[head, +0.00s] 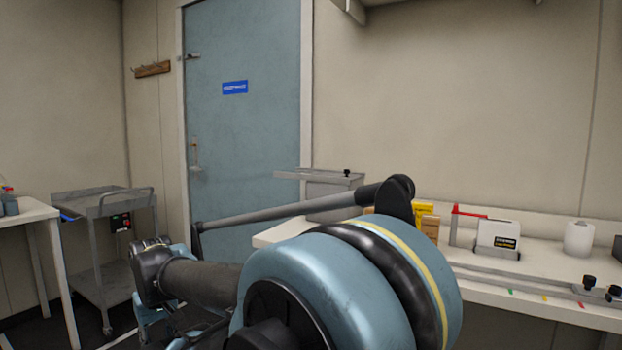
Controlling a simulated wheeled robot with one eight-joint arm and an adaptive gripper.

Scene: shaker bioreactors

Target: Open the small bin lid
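A small grey bin (328,189) stands at the left end of the white bench. Its flat grey lid (305,175) lies roughly level across the top and reaches past the bin body on the left. A small black knob (347,173) sits near the lid's right end. My arm crosses in front and hides the lower part of the bin. I cannot make out my gripper's fingers; the far end of my arm runs down toward the lower left, away from the bin in the picture.
The white bench (480,291) holds yellow boxes (424,211), a white device (497,237) and a paper roll (578,238). A grey cart (97,205) and a white table (27,213) stand at left. A blue door (240,130) is behind. My arm fills the lower middle.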

